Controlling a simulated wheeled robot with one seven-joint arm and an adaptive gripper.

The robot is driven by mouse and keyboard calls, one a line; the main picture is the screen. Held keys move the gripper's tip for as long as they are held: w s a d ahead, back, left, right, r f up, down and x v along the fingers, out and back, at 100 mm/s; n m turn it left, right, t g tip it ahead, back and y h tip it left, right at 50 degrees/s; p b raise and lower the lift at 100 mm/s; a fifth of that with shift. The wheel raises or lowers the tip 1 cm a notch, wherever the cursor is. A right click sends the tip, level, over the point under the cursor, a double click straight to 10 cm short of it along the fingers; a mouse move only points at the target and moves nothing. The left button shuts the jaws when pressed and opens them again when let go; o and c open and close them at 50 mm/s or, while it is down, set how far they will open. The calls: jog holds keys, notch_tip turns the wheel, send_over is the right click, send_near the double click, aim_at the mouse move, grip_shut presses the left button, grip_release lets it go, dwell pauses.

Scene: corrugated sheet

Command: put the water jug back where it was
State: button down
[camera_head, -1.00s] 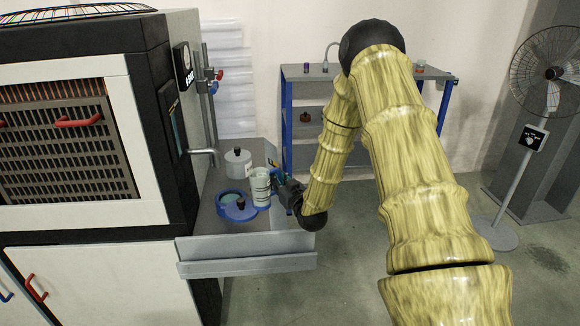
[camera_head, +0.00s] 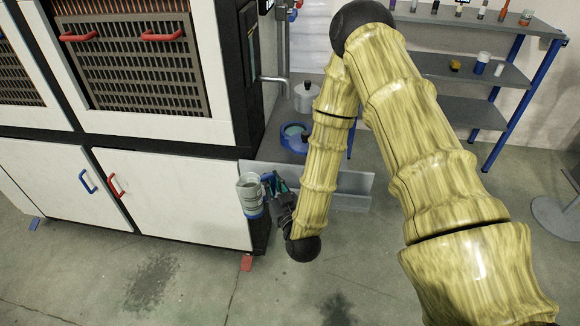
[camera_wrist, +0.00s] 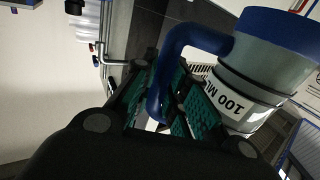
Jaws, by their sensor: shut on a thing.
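The water jug is a pale, greyish jug with blue ends, a blue handle and a "100 ML" label. In the head view the jug (camera_head: 250,194) is in the air in front of the white cabinet doors, left of my gripper (camera_head: 270,187). In the wrist view the jug (camera_wrist: 262,70) fills the right side, and its blue handle runs down between the green finger pads of my gripper (camera_wrist: 165,105). My gripper is shut on the handle. The fingers hide part of the handle.
The grey sink counter (camera_head: 350,180) carries a blue round pan (camera_head: 296,137) and a lidded pot (camera_head: 305,97) under a tap (camera_head: 275,82). A shelf rack (camera_head: 480,65) with small items stands at the back right. The floor in front of the cabinet (camera_head: 180,190) is clear.

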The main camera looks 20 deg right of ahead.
aim_at(259, 193)
jog(key=shift+s+a+f, duration=0.25)
jog(key=shift+s+a, duration=0.05)
jog(key=shift+a, duration=0.35)
jog(key=shift+s+a+f, duration=0.3)
jog(key=shift+a, duration=0.35)
jog(key=shift+s+a+f, duration=0.25)
jog(key=shift+s+a, duration=0.05)
jog(key=shift+a, duration=0.35)
